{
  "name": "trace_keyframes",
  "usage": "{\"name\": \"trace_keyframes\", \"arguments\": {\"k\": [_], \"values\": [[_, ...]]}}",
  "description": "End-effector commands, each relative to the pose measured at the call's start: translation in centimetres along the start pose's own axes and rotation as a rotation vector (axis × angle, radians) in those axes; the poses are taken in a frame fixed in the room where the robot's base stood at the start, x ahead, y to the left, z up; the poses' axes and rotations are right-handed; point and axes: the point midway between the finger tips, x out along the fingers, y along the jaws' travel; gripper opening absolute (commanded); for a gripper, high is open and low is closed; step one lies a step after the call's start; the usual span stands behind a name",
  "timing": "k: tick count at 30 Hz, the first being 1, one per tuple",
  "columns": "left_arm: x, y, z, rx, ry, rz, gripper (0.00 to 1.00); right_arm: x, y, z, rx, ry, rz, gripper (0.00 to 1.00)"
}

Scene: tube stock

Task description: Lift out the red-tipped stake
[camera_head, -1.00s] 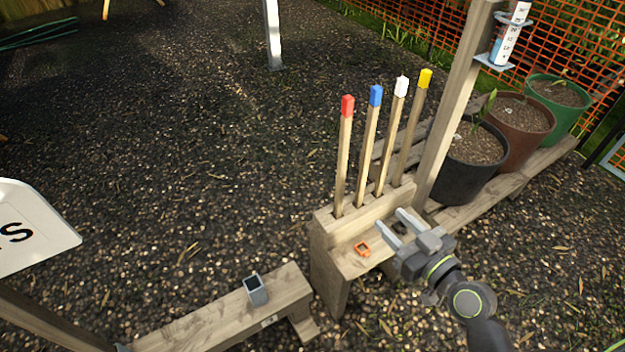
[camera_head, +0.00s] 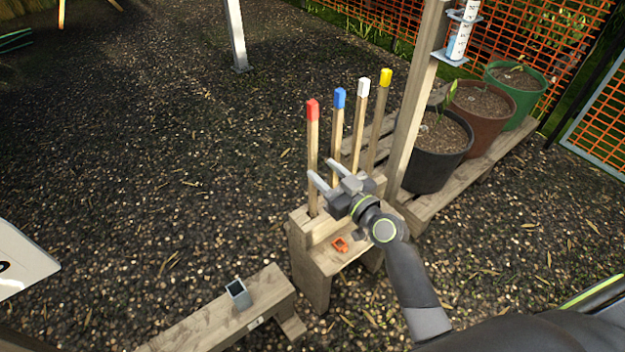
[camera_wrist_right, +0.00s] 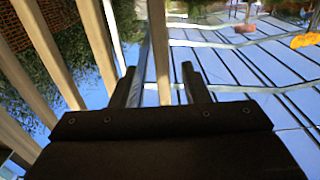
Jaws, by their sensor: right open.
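The red-tipped stake (camera_head: 312,138) stands upright in the wooden rack (camera_head: 310,232), leftmost of a row with the blue-tipped (camera_head: 338,120), white-tipped (camera_head: 358,125) and yellow-tipped (camera_head: 380,115) stakes. My right gripper (camera_head: 321,174) is open beside the red-tipped stake's shaft, well below its tip. One finger overlaps the shaft in the head view. In the right wrist view, a wooden shaft (camera_wrist_right: 158,45) shows between the open fingers (camera_wrist_right: 160,88), with the other stakes at the left; its tip is out of view. Contact cannot be told. My left gripper is out of view.
A tall post (camera_head: 412,105) with a gauge (camera_head: 459,42) stands right of the stakes. Potted plants (camera_head: 440,150) sit behind it. An orange clip (camera_head: 340,245) lies on the rack's step. A low beam (camera_head: 215,318) with a metal socket (camera_head: 238,292) is in front.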

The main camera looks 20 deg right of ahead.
Motion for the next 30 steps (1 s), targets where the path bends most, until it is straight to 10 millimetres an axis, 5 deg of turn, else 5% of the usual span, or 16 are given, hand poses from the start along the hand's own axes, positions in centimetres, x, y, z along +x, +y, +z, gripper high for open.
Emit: {"name": "trace_keyframes", "arguments": {"k": [10,20,30], "values": [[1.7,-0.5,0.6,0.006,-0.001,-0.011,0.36,4.4,-0.2,0.0,0.002,0.000,-0.001,0.42],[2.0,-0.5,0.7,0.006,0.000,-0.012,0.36,5.0,-0.2,0.1,0.001,0.000,0.000,0.42],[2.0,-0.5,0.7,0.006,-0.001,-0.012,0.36,5.0,-0.2,0.1,0.001,0.000,0.000,0.00]]}}
